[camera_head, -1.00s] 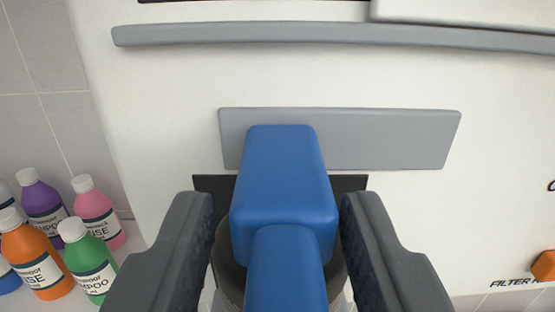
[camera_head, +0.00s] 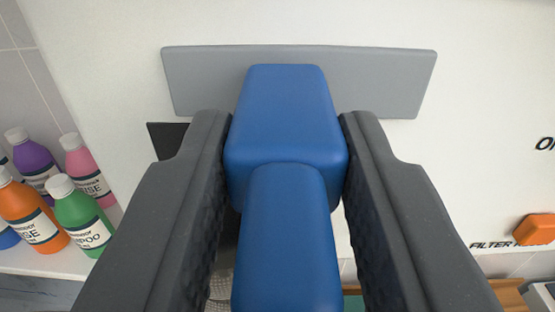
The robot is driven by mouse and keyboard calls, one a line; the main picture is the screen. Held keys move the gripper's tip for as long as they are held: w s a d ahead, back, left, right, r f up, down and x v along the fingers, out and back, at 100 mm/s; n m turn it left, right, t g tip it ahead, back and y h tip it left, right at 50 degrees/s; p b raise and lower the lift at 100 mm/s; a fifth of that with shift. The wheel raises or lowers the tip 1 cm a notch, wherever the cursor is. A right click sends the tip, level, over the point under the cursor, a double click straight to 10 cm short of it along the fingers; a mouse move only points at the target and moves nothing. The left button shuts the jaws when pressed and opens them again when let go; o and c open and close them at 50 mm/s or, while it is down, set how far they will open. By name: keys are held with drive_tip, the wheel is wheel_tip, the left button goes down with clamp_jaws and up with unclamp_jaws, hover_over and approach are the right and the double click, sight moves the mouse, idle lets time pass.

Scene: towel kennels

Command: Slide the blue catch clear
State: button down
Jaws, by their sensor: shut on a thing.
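The blue catch (camera_head: 285,130) is a blocky head with a rounded stem running toward me, in the middle of the head camera view. It stands in front of a flat grey plate (camera_head: 385,82) on the white panel. My gripper (camera_head: 286,135) has one dark finger on each side of the catch and is shut on it. The fingers hide part of the dark slot piece (camera_head: 163,138) behind it. The lower end of the stem runs out of the frame.
Several bottles, including purple (camera_head: 32,160), pink (camera_head: 85,170), orange (camera_head: 25,212) and green (camera_head: 80,215) ones, stand on a ledge at the left. An orange knob (camera_head: 536,229) sits at the right beside "FILTER" lettering. The white panel (camera_head: 470,140) is clear between.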

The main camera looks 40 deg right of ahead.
drive_tip(key=shift+s+d+f+b, duration=0.1)
drive_tip(key=shift+s+d+b, duration=0.5)
drive_tip(key=shift+d, duration=0.2)
drive_tip(key=shift+s+d+b, duration=0.5)
drive_tip(key=shift+d+b, duration=0.05)
drive_tip(key=shift+d, duration=0.25)
drive_tip(key=c, duration=1.4)
unclamp_jaws()
drive_tip(key=shift+s, duration=0.1)
drive_tip(key=shift+o, duration=0.2)
drive_tip(key=b+v, duration=0.3)
drive_tip(key=v, duration=1)
drive_tip(key=shift+s+a, duration=0.25)
